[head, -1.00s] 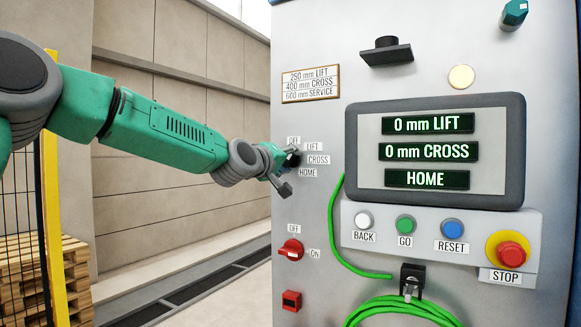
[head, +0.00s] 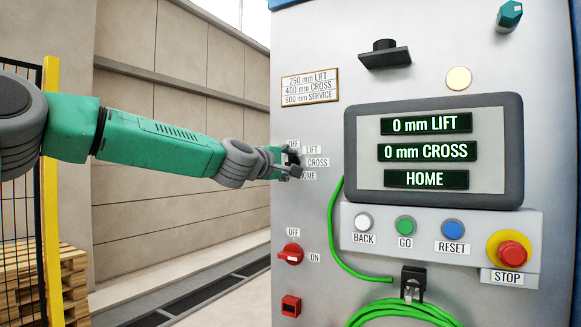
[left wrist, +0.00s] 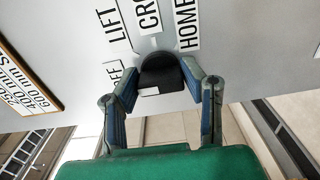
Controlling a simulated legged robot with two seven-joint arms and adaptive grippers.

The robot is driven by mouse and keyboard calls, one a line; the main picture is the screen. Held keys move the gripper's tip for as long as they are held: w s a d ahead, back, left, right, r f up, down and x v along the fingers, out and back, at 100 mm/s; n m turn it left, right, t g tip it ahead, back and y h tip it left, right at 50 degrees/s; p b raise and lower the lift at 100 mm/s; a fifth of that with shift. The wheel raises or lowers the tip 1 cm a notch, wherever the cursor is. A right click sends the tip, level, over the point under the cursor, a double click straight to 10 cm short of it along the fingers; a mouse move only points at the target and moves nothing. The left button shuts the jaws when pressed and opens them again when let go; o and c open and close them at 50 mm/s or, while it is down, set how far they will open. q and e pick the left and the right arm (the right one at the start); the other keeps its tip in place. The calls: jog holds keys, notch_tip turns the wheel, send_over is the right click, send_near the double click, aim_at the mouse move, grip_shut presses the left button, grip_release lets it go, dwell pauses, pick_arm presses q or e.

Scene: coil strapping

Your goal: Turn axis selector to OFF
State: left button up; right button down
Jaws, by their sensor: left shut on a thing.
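The axis selector (left wrist: 160,75) is a black knob on the grey cabinet front, ringed by the labels OFF, LIFT, CROSS and HOME. My left gripper (head: 288,162) is at the selector in the head view and hides most of it. In the left wrist view my left gripper (left wrist: 162,92) has one finger on each side of the knob and is shut on it. I cannot tell for sure which label the knob points to. My right gripper is not in view.
The screen (head: 434,152) reads 0 mm LIFT, 0 mm CROSS and HOME. Below the selector is a red OFF/ON switch (head: 291,254). A green cable (head: 345,250) hangs to its right. A red STOP button (head: 512,254) is at the lower right. A yellow post (head: 53,200) and pallets stand at the left.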

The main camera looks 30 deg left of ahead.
pick_arm(q)
jog(key=shift+a+f, duration=0.1)
jog(key=shift+f, duration=0.1)
jog(key=o, duration=1)
jog(key=shift+o, duration=0.7)
jog(key=shift+a, duration=0.2)
jog(key=shift+s, duration=0.15)
jog(key=s, duration=1.1)
jog(key=shift+s+a+f, duration=0.15)
jog(key=shift+a, duration=0.1)
